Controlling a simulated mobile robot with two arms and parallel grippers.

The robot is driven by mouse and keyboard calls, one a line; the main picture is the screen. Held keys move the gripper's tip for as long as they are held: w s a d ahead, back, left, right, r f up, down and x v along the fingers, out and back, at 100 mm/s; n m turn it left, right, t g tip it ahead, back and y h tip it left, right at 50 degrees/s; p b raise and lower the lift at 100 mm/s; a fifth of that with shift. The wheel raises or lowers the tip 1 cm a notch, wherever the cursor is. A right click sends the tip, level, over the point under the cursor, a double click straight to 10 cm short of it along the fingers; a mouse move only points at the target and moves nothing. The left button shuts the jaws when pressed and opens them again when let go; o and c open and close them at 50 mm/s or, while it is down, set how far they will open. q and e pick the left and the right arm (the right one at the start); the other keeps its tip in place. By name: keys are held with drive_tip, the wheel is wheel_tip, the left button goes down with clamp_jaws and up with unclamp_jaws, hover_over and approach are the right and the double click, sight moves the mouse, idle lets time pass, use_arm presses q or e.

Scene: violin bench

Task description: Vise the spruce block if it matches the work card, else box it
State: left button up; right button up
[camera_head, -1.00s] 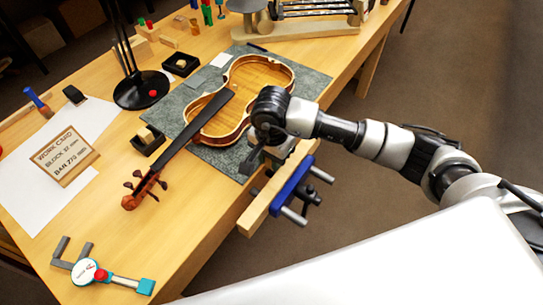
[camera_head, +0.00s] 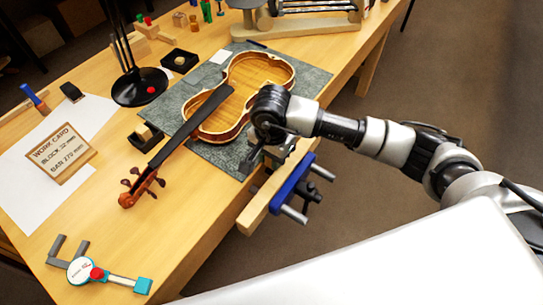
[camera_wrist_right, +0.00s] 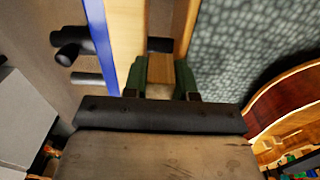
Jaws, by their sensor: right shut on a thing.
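My right gripper (camera_wrist_right: 160,80) is shut on a small tan wooden block (camera_wrist_right: 160,68), the spruce block, held between its green fingers. In the head view the right gripper (camera_head: 257,158) is at the vise, and the block is largely hidden there. The vise (camera_head: 290,188), with a blue front and a wooden jaw, sits on the bench's near right edge. In the wrist view the block is in line with the gap beside the vise's wooden jaw (camera_wrist_right: 128,35); contact is unclear. The work card (camera_head: 61,154) lists block and bar sizes; the block number is hard to read. My left gripper is not in view.
A violin body (camera_head: 245,90) lies on a grey mat (camera_head: 310,82) beside the gripper. Small black boxes (camera_head: 145,138) (camera_head: 180,61), a lamp base (camera_head: 138,92) and a dial caliper (camera_head: 85,270) are on the bench.

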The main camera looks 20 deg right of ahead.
drive_tip(key=shift+r, duration=0.65)
drive_tip(key=shift+b, duration=0.7)
idle(1.6)
drive_tip(key=shift+f+b, duration=1)
drive_tip(key=shift+b, duration=0.05)
drive_tip(key=o, duration=1)
drive_tip(key=shift+s+d+r, duration=0.1)
drive_tip(key=shift+s, duration=0.05)
drive_tip(key=shift+o, duration=0.2)
drive_tip(key=shift+r, duration=0.1)
drive_tip(key=shift+r, duration=0.1)
